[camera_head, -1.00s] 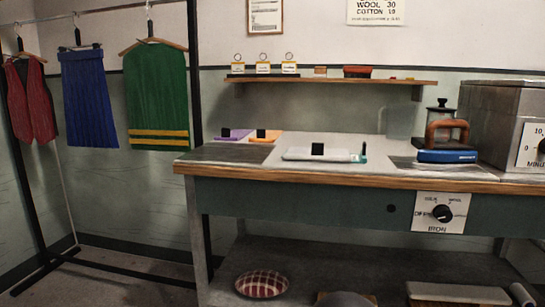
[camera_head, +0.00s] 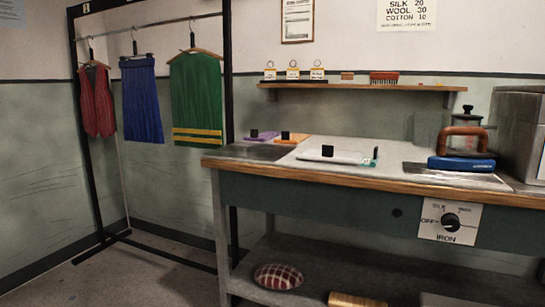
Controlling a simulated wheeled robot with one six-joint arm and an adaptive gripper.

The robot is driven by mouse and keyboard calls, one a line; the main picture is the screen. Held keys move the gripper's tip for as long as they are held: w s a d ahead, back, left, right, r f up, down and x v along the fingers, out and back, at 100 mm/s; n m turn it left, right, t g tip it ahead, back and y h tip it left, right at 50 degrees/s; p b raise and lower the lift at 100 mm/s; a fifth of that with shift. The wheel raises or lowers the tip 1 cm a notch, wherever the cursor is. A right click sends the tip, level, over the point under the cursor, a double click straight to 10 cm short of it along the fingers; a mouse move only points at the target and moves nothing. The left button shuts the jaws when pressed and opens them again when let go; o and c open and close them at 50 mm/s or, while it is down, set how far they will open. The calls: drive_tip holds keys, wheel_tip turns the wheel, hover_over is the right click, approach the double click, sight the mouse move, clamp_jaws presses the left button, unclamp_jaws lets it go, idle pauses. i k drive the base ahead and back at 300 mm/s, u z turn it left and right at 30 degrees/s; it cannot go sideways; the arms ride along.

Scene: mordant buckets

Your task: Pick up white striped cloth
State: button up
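A white cloth (camera_head: 341,158) lies flat on the light top of the worktable, near its middle. A black block-like tab (camera_head: 327,151) stands up on it, and a teal piece (camera_head: 375,154) is at its right end. Stripes on the cloth are too small to make out clearly. My gripper is not in view.
A purple cloth (camera_head: 262,137) and an orange cloth (camera_head: 298,138) lie at the back left of the worktable (camera_head: 300,178). A blue iron (camera_head: 461,162) stands to the right. A shelf (camera_head: 355,87) hangs above. A clothes rack (camera_head: 228,110) stands left; floor before it is clear.

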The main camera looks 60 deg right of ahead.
sight(327, 154)
drive_tip(key=u, duration=0.1)
drive_tip(key=i, duration=1.9)
drive_tip(key=z, duration=2.2)
